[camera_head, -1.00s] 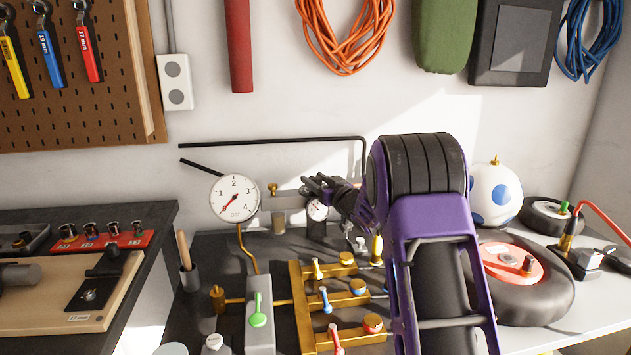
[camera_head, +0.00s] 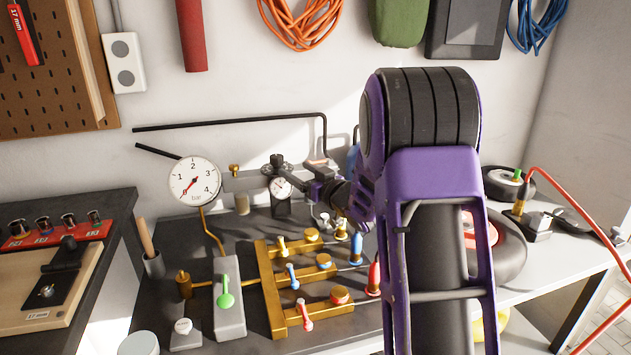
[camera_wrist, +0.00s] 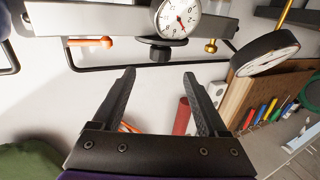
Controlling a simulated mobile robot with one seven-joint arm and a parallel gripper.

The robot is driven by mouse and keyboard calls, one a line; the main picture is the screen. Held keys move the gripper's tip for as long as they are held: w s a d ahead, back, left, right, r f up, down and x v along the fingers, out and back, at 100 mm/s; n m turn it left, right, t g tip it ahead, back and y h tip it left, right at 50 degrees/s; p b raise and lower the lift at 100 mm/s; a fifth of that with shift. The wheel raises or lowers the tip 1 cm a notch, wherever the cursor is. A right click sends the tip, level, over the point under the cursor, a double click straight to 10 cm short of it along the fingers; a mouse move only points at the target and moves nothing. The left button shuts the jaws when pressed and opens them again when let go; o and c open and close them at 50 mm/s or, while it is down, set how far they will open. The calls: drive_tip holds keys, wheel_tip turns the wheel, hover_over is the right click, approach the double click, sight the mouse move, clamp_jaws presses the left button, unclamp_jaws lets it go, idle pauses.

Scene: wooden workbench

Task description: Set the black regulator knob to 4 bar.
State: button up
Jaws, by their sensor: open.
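The black regulator knob (camera_head: 277,161) sits on top of the regulator, above its small white gauge (camera_head: 281,187). In the wrist view, which is upside down, the knob (camera_wrist: 160,54) lies just beyond my fingertips, roughly centred between them. My gripper (camera_wrist: 159,72) is open and empty, with its fingers apart on either side of the knob's line. In the head view my gripper (camera_head: 298,181) reaches in from the right beside the regulator, partly hidden by my arm. The large gauge (camera_head: 194,181) has its red needle low, near 0.
A brass manifold (camera_head: 275,290) with several coloured levers stands in front of the regulator. A grey block with a green lever (camera_head: 225,292) is to its left. A black pipe (camera_head: 230,122) runs along the wall behind. Wheels lie to the right.

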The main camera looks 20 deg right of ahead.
drive_tip(key=v, duration=0.7)
